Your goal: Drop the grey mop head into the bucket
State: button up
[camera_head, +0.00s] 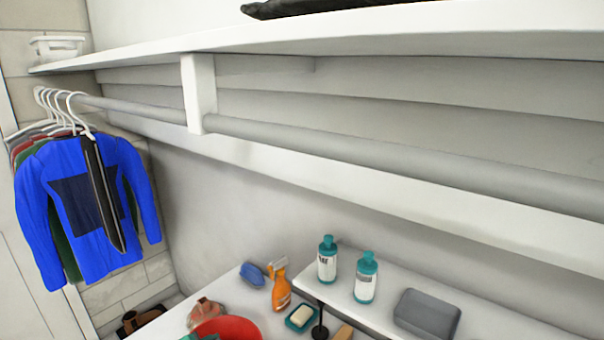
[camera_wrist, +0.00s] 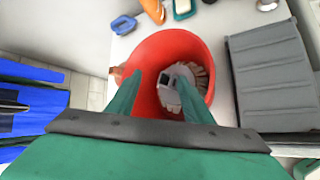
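The red bucket (camera_head: 232,325) shows only in part at the bottom edge of the head view. In the wrist view the bucket (camera_wrist: 152,52) fills the middle, seen from above. The grey mop head (camera_wrist: 186,76), with beige strands, lies within the bucket's outline on its right side and appears to be inside it. My gripper (camera_wrist: 159,78) is over the bucket with its two green fingers spread apart. The right finger covers part of the mop head, and nothing is seen clamped between the fingers. I cannot tell how far the fingertips are above the mop head.
A grey container (camera_wrist: 273,75) stands right of the bucket. An orange spray bottle (camera_head: 281,289), a blue brush (camera_head: 252,274), a soap dish (camera_head: 300,318) and two teal-capped bottles (camera_head: 327,259) stand nearby. Clothes (camera_head: 85,205) hang at left from a rail (camera_head: 380,155) beneath a shelf (camera_head: 400,32).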

jog(key=v, duration=1)
jog(key=shift+s+r, duration=0.3)
jog(key=shift+r, duration=0.05)
